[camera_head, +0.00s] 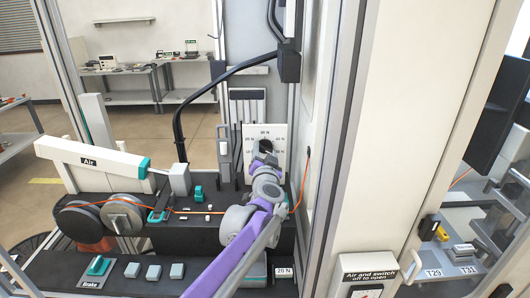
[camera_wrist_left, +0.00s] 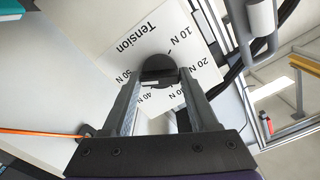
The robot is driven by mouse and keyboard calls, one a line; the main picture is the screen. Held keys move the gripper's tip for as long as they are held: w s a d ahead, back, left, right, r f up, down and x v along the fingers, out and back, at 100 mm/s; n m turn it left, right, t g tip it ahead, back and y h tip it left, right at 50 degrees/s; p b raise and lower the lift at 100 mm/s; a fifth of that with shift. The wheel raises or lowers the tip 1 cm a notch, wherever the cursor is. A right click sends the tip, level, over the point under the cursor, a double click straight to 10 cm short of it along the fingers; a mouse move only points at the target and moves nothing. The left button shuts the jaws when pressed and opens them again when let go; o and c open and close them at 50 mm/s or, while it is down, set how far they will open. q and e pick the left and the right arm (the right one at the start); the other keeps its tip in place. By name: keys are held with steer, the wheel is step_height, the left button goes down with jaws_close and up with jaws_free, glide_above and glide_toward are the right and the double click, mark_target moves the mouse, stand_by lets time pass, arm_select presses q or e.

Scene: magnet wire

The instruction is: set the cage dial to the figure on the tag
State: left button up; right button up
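The cage dial is a black round knob (camera_wrist_left: 158,66) on a white plate marked Tension, with figures including 10 N, 20 N, 40 N and 50 N. In the head view the white plate (camera_head: 278,131) stands upright behind the bench, its knob partly covered by my gripper. My left gripper (camera_head: 265,154) is in front of the dial. In the left wrist view its two fingers (camera_wrist_left: 160,88) are apart, one on each side of the knob; contact is not clear. A small tag (camera_head: 283,271) on the bench front appears to read 20 N. My right gripper is out of view.
An orange wire (camera_head: 180,211) runs from the spools (camera_head: 122,214) across the dark bench and up past the dial. A white arm marked Air (camera_head: 90,160) is at left. A Brake switch (camera_head: 98,266) is at front left. Metal frame posts (camera_head: 340,130) stand close right of the dial.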

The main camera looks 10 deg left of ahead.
arm_select(q)
steer(key=c, duration=0.6)
steer(key=shift+c, duration=0.2)
